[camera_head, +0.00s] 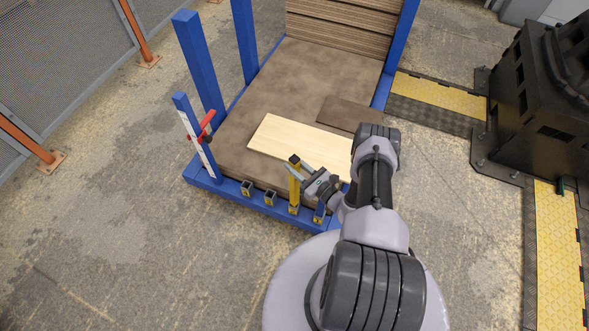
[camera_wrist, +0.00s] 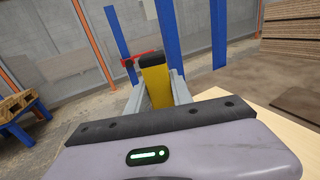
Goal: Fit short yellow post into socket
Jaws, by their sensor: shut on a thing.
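The yellow post (camera_head: 294,188) has a black top and stands roughly upright at the front edge of the blue frame. My gripper (camera_head: 296,173) is shut on its upper part, coming from the right. In the wrist view the post (camera_wrist: 157,86) sits between the two grey fingers, its black cap above them. The post's lower end is at the third socket from the left (camera_head: 293,210) along the front rail. I cannot tell whether it is inside the socket or just above it. Two sockets to the left, the first (camera_head: 247,188) and second (camera_head: 270,198), look empty.
A tall blue post with a white face and red handle (camera_head: 201,128) stands at the left corner. A pale board (camera_head: 290,138) and a brown board (camera_head: 345,113) lie on the brown deck behind.

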